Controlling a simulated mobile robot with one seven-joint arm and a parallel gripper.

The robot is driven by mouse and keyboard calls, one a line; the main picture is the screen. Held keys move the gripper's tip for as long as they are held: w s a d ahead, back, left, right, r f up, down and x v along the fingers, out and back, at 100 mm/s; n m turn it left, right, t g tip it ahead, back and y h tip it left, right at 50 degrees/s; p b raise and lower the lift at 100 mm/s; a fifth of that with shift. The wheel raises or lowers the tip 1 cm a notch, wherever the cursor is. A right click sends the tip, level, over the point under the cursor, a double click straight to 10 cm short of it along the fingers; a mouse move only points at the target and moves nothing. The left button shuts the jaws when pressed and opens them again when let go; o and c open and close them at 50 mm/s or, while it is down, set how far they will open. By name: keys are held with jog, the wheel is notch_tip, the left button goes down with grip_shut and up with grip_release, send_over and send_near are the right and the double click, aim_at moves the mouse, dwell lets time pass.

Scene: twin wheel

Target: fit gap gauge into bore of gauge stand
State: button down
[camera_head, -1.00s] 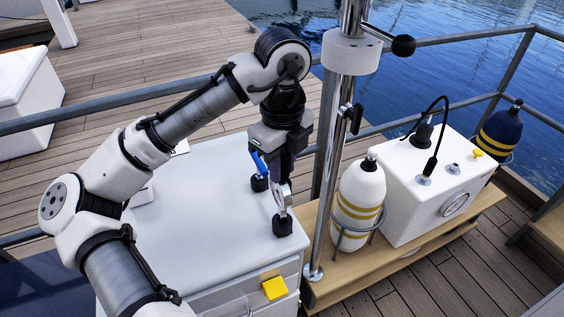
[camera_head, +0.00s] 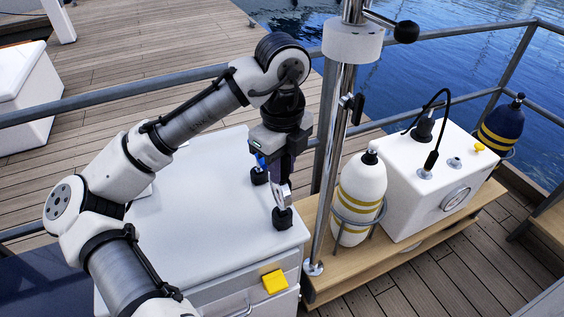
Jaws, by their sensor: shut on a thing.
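My gripper (camera_head: 284,180) points down over the white cabinet top. It is shut on a silver, rounded piece, which I take to be the gap gauge (camera_head: 282,193). Directly below the gauge is a small black block near the cabinet's right edge, which looks like the gauge stand (camera_head: 283,219). The gauge's lower end is at the top of this block in the picture. The bore is hidden, so I cannot tell whether the gauge touches the block or is inside it.
A second black block (camera_head: 259,177) with a blue-handled piece (camera_head: 261,160) stands behind, partly hidden by my gripper. A steel pole (camera_head: 330,190) rises close to the right. A yellow block (camera_head: 275,282) is at the cabinet's front. The cabinet top (camera_head: 200,230) is clear on the left.

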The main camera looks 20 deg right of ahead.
jog(key=shift+f+b, duration=0.45)
jog(key=shift+f, duration=0.55)
jog(key=c, duration=1.1)
grip_release()
notch_tip(320, 180, up, 8)
jog(key=shift+f, duration=0.2)
